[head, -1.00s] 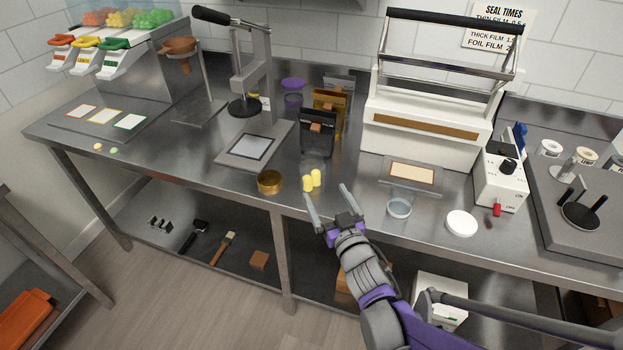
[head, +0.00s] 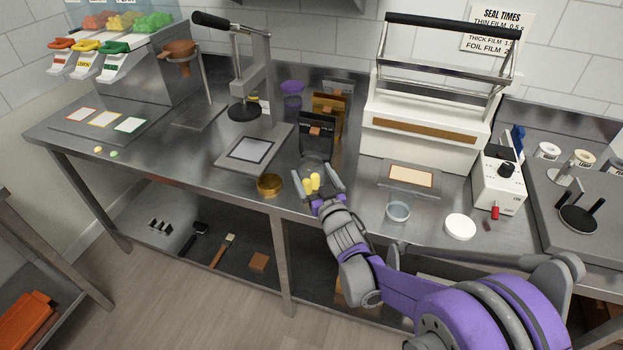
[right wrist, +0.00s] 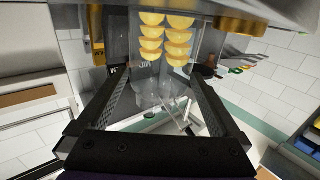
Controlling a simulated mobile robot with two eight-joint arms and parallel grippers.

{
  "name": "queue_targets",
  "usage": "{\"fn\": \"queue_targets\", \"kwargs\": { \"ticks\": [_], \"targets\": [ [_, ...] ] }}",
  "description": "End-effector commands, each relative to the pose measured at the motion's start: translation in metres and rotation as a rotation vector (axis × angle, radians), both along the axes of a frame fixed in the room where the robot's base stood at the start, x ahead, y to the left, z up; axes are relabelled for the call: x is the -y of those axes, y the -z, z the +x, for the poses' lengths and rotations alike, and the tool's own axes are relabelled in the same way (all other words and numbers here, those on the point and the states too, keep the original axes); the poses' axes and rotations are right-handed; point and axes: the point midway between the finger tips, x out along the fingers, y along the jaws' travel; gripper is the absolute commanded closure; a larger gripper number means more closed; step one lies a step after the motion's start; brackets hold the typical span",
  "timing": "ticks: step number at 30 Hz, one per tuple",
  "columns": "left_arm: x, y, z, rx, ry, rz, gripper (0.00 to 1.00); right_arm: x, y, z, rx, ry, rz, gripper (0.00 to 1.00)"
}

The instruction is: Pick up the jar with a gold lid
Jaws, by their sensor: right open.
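A round gold piece (head: 269,185) lies at the front edge of the steel table, left of my right gripper; gold also shows at the upper right of the right wrist view (right wrist: 240,25). I cannot tell whether it is a loose lid or tops a jar. Stacked yellow pieces (head: 311,184) stand beside it, and in the right wrist view they show (right wrist: 166,38) at a faint clear container (right wrist: 160,95). My right gripper (head: 313,169) is open, its fingers on either side of the yellow pieces in the head view. My left gripper is out of view.
A black pouch (head: 317,139) stands just behind the gripper. The press plate (head: 248,151) is to the left and the white sealer (head: 425,125) to the right. A clear dish (head: 398,212) and a white disc (head: 460,227) lie at the front right.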

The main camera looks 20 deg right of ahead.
Motion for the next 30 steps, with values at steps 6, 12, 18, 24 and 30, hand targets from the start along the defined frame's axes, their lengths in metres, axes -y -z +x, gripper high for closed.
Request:
{"fn": "queue_targets", "kwargs": {
  "ticks": [6,12,18,24,30],
  "targets": [
    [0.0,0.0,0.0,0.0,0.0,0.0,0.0,0.0,0.0,0.0,0.0,0.0,0.0,0.31],
    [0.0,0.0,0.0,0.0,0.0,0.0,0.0,0.0,0.0,0.0,0.0,0.0,0.0,0.67],
    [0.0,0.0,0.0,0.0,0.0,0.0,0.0,0.0,0.0,0.0,0.0,0.0,-0.001,0.69],
    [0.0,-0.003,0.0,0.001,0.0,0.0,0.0,0.0,-0.018,-0.001,0.001,0.0,-0.001,0.69],
    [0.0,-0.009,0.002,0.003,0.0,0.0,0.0,0.0,-0.06,-0.001,0.001,0.001,-0.001,0.69]
  ]
}}
